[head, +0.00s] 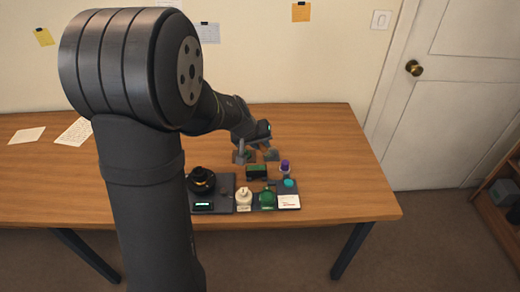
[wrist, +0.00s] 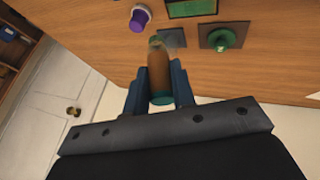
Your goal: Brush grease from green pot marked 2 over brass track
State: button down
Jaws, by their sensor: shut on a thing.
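In the head view my gripper (head: 256,140) is over the back of the work area, small and partly hidden by my arm. A green pot (head: 267,198) stands in the front row; its mark is too small to read. A black lens part (head: 201,176) with a small brass-coloured glint sits on a dark base at the left; I cannot tell the track clearly.
A cream pot (head: 244,199) stands left of the green pot, a white card (head: 289,202) right. A purple-topped pot (head: 285,166) and a dark box with a green face (head: 257,172) stand behind. A green knob on a dark plate (wrist: 222,38) shows in the wrist view. The table's right side is clear.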

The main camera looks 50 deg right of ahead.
jog(key=shift+r, duration=1.4)
jog(key=shift+w+a, duration=0.1)
jog(key=shift+w, duration=0.1)
jog(key=w+a+f, duration=0.2)
jog(key=w+a, duration=1.8)
jog(key=w+a+f+n+t, duration=0.1)
jog(key=a+f+n, duration=0.1)
jog(key=a, duration=0.7)
jog(key=w+a+f+n+t+y, duration=0.1)
jog(key=a+n, duration=0.2)
jog(key=a, duration=0.7)
jog(key=w+a+f+n+t, duration=0.1)
jog(key=a+f+n+t, duration=0.1)
jog(key=a, duration=0.8)
jog(key=shift+f+n+y, duration=0.3)
jog(key=shift+n+y, duration=0.1)
jog(key=shift+n, duration=0.2)
